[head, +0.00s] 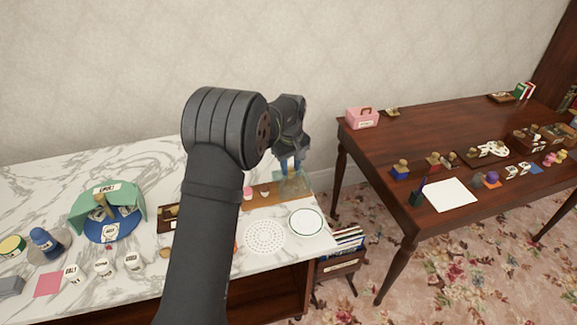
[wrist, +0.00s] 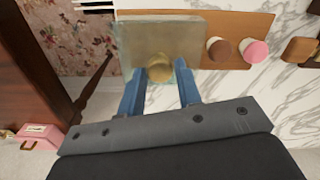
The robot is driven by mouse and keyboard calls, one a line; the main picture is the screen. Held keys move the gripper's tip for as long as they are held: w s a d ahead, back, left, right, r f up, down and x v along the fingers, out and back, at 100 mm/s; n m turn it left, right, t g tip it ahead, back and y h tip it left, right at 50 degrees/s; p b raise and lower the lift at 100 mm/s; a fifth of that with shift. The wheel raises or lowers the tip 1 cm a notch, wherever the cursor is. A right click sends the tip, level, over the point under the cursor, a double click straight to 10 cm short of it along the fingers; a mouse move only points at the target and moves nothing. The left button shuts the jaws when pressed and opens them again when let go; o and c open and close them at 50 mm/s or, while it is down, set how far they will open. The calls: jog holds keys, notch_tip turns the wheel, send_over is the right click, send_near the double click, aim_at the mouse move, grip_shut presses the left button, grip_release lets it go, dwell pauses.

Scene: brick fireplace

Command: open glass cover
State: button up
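The glass cover (head: 294,184) is a pale greenish see-through box at the right end of a wooden board on the marble table. In the wrist view the glass cover (wrist: 135,42) has a round gold knob (wrist: 159,68) on it. My gripper (head: 291,165) is above the cover, pointing down. In the wrist view the blue fingers of my gripper (wrist: 159,88) stand apart, one on each side of the knob, with gaps showing. I cannot tell how far down the fingers reach beside the knob. What is under the cover is not clear.
The wooden board (head: 262,202) also bears a pink-topped piece (wrist: 254,51) and a brown-topped piece (wrist: 220,49) beside the cover. A white plate (head: 306,221) and a perforated white disc (head: 265,237) lie in front. A dark wooden table (head: 400,215) stands to the right, beyond a gap.

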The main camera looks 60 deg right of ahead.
jog(key=shift+o, duration=1.3)
notch_tip(320, 180, up, 18)
jog(key=shift+f, duration=0.25)
jog(key=shift+f, duration=0.15)
notch_tip(320, 180, down, 17)
jog(key=shift+f, duration=0.1)
jog(key=shift+a, duration=0.1)
